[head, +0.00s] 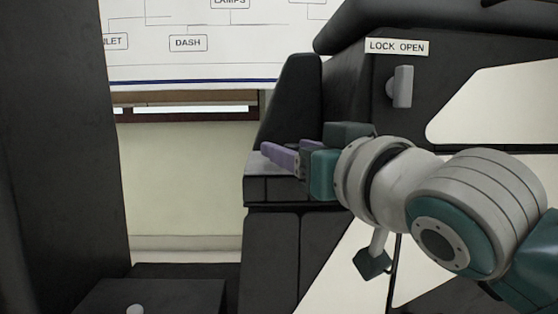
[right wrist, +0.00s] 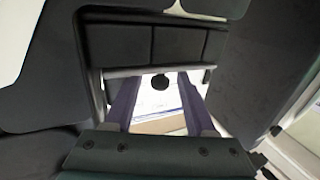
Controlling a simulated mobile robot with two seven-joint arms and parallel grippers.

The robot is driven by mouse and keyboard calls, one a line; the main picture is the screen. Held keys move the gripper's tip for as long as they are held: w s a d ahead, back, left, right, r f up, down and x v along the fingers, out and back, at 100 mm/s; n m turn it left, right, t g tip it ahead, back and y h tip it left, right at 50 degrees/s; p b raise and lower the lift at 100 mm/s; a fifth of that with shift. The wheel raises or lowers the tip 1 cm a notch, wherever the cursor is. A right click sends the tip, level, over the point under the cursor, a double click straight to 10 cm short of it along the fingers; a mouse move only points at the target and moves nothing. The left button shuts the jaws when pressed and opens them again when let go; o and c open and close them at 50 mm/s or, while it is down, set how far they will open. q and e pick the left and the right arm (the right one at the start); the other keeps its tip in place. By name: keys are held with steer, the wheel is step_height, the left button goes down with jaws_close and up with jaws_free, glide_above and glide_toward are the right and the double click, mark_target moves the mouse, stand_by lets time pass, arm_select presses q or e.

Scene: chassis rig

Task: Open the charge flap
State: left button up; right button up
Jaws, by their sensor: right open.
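My right gripper (head: 280,158) reaches in from the right in the head view, its purple fingers pointing left beside the dark body of the chassis rig (head: 275,225). In the right wrist view the two fingers of this gripper (right wrist: 156,82) stand apart with nothing held between them. I cannot tell whether these belong to the charge flap. I cannot pick out the flap for sure in either view. My left gripper is out of view.
A grey lock handle (head: 401,87) stands upright under a "LOCK OPEN" label (head: 397,47) on the dark panel above my right wrist. A whiteboard (head: 190,40) with a diagram hangs at the back. A dark box (head: 150,296) with a pale knob is at lower left.

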steer(key=shift+w+a, duration=0.15)
steer(key=shift+w, duration=0.15)
jaws_close()
stand_by(0.3)
stand_by(1.0)
